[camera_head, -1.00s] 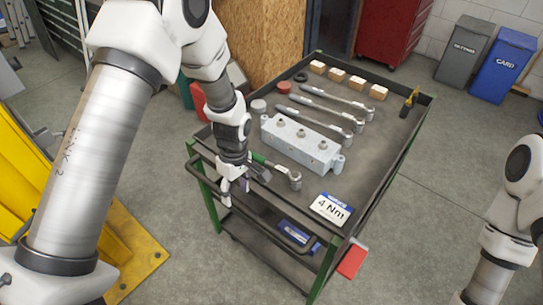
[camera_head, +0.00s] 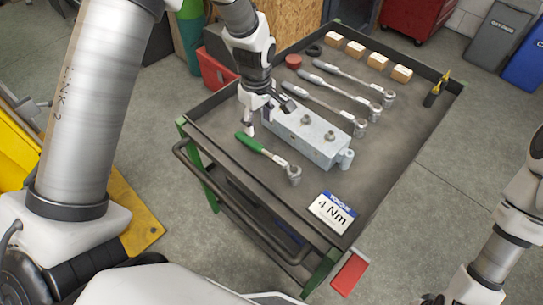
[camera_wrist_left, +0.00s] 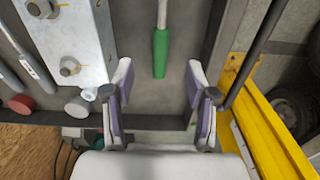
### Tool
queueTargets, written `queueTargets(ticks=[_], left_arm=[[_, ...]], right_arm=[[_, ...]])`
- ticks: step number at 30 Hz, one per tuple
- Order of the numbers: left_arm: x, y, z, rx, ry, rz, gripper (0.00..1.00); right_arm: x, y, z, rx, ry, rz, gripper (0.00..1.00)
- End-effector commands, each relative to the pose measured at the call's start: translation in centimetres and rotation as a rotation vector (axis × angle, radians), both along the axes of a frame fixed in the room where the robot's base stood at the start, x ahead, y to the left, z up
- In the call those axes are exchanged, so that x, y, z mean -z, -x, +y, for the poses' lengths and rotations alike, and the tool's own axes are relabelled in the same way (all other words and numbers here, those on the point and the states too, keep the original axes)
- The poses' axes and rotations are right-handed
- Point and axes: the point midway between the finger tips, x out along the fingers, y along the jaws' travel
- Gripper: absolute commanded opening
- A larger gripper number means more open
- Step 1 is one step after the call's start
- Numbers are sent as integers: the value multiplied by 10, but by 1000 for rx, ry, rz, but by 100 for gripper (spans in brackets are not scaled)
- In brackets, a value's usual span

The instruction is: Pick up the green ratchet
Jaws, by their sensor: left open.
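The green ratchet (camera_head: 250,142) lies on the cart's top tray, its green handle toward the left edge and its metal head (camera_head: 294,172) to the right. My left gripper (camera_head: 266,117) is open and empty above the tray, near the handle end and the metal block. In the left wrist view, the green handle (camera_wrist_left: 160,52) lies beyond and between the two open fingers (camera_wrist_left: 161,98), not touching them. My right arm is at the lower right; its gripper (camera_head: 440,299) is cut by the bottom edge.
A metal block with bolts (camera_head: 305,135) stands close beside the ratchet. Grey-handled ratchets (camera_head: 318,104), wooden blocks (camera_head: 378,62) and a red cap (camera_head: 293,61) lie behind. A "4 Nm" sign (camera_head: 331,212) is at the front. The cart tray (camera_head: 395,150) has a raised rim.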

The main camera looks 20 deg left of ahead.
Motion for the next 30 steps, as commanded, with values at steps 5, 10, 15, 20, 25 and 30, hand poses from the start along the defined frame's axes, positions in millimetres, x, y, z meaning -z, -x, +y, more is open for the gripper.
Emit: queueTargets(ticks=[5,10,15,20,25,30], left_arm=[[33,0,0,0,0,0,56],[47,1,0,0,0,4,56],[68,3,0,0,0,3,56],[98,6,1,0,0,3,56],[110,5,1,0,0,0,56],[110,5,1,0,0,0,46]], right_arm=[[33,0,0,0,0,0,48],[31,0,0,0,0,-1,48],[25,0,0,0,0,-1,48],[20,-1,0,0,0,-1,48],[20,-1,0,0,0,-1,48],[20,0,0,0,0,-1,48]])
